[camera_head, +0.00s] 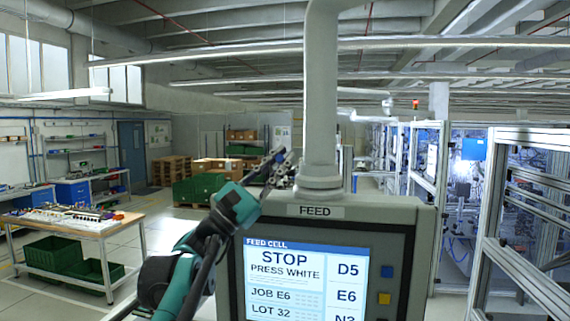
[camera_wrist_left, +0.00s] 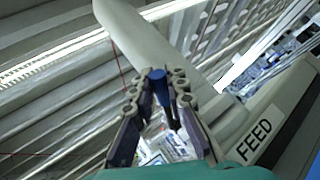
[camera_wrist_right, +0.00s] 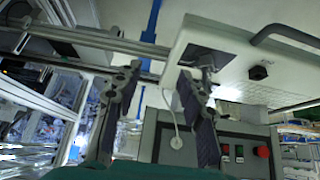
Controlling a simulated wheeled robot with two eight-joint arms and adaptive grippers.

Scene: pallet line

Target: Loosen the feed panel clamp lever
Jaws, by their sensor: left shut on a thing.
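The FEED panel (camera_head: 408,250) hangs from a thick grey post, its screen reading STOP PRESS WHITE. My left gripper (camera_head: 280,160) is at the panel's upper left, beside the foot of the post. In the left wrist view, my left gripper (camera_wrist_left: 163,85) is shut on the blue-ended clamp lever (camera_wrist_left: 158,76), which stands between its fingers near the post. In the head view the lever cannot be made out clearly at the fingers. My right gripper (camera_wrist_right: 160,80) shows only in the right wrist view, with its fingers apart and nothing between them.
The post (camera_head: 322,90) rises just right of my left gripper. Blue and yellow buttons (camera_head: 385,298) line the panel's right side. In the right wrist view, a grey box with a red button (camera_wrist_right: 262,152) is close by. A workbench (camera_head: 75,222) is at left; metal-framed cells (camera_head: 490,200) are at right.

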